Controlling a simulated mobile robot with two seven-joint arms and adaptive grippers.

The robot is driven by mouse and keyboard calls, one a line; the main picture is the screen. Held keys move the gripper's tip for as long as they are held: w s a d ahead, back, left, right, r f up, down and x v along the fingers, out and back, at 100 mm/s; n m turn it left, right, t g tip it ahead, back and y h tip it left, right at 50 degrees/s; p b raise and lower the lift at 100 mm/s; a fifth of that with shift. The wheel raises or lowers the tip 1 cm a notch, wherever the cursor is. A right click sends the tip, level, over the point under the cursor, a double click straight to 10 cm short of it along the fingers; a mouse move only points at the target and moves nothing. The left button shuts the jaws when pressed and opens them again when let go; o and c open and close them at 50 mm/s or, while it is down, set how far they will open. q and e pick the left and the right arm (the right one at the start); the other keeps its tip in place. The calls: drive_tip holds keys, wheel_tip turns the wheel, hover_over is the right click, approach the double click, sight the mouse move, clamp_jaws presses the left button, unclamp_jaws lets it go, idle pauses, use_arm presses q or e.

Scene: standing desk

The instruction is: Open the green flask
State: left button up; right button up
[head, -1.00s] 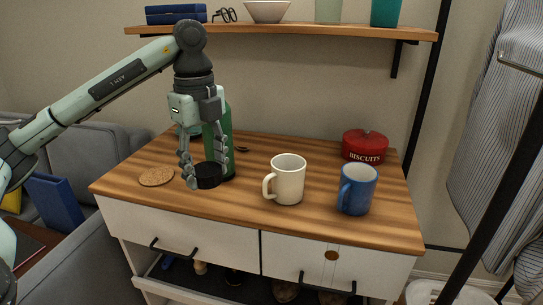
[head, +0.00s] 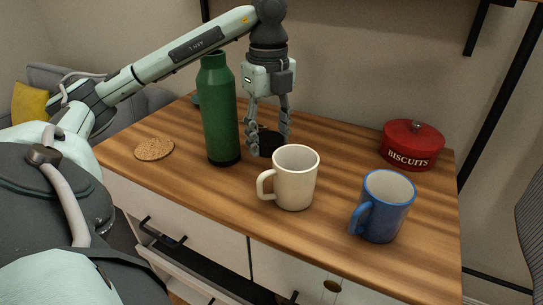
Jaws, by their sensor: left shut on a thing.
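The green flask (head: 219,110) stands upright on the wooden top of the desk, with a narrow green neck and a dark base. No black cap sits on its neck. My left gripper (head: 269,138) points down just right of the flask, apart from it. It is shut on a round black cap (head: 269,145), which is low, at or just above the desk top; I cannot tell if it touches the wood. The fingers partly cover the cap. My right gripper is out of view.
A cream mug (head: 294,178) stands close in front of the gripper. A blue mug (head: 381,208) and a red biscuit tin (head: 411,146) are to the right. A cork coaster (head: 154,149) lies left of the flask.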

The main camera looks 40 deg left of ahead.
sight(270, 157)
use_arm(q)
drive_tip(key=shift+w+f, duration=0.1)
drive_tip(key=shift+f, duration=2.3)
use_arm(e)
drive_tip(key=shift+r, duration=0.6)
use_arm(q)
drive_tip(key=shift+f, duration=0.2)
drive_tip(key=o, duration=1)
drive_tip(key=shift+c, duration=0.2)
drive_tip(key=o, duration=0.3)
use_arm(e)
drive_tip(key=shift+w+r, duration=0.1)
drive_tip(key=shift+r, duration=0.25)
use_arm(q)
drive_tip(key=shift+r, duration=0.1)
wheel_tip(270, 157, up, 7)
drive_tip(key=shift+r+p, duration=0.1)
drive_tip(key=shift+p, duration=0.45)
drive_tip(key=shift+r, duration=0.3)
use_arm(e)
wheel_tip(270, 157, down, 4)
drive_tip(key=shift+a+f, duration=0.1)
